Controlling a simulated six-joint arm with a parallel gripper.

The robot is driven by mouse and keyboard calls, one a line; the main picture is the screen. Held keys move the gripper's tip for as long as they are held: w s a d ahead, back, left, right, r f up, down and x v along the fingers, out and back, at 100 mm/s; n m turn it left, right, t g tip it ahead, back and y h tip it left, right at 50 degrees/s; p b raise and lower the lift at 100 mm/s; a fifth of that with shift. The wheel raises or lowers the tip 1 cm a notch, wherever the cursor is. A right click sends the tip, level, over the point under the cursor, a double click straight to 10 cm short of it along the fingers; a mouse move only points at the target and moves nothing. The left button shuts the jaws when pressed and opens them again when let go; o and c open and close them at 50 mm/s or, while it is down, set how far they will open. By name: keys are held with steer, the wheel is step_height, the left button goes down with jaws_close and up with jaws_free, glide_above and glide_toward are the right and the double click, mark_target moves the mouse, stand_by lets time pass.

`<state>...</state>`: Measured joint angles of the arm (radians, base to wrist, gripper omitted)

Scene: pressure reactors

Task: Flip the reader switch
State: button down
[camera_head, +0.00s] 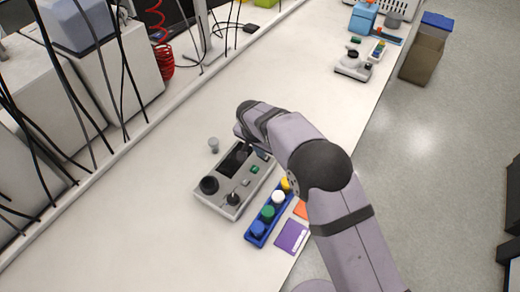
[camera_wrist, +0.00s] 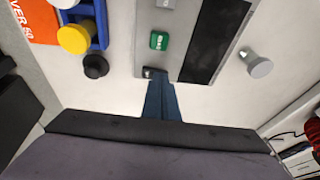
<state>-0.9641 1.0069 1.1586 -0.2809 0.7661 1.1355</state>
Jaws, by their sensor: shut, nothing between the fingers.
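The reader (camera_head: 212,197) is a flat grey box on the white bench, with a dark screen, black knobs and a green button (camera_head: 255,169). In the wrist view, the reader's grey panel (camera_wrist: 203,20) shows the green button (camera_wrist: 159,40) and a small black switch-like part (camera_wrist: 148,72) near its lower edge. My gripper (camera_wrist: 160,76) has blue fingers closed together and empty. Their tips are right beside this black part and partly cover it; I cannot tell whether they touch it. In the head view, my wrist hides much of the reader's far end.
A blue rack (camera_head: 255,239) with coloured caps stands right of the reader, beside a purple card (camera_head: 292,236). A small grey knobbed post (camera_head: 213,145) stands left of the reader. Machines and hanging cables line the left side. The bench in front of the reader is clear.

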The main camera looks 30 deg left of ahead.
steer(key=b, duration=0.1)
steer(key=f+b, duration=0.1)
steer(key=b, duration=0.1)
steer(key=shift+a+f, duration=0.2)
steer(key=shift+a, duration=0.15)
steer(key=shift+s+d+r+p, duration=0.1)
steer(key=shift+r+p, duration=0.3)
steer(key=shift+p, duration=0.1)
steer(key=shift+f, duration=0.1)
steer(key=shift+d, duration=0.2)
steer(key=shift+d+f, duration=0.1)
steer(key=shift+d, duration=0.65)
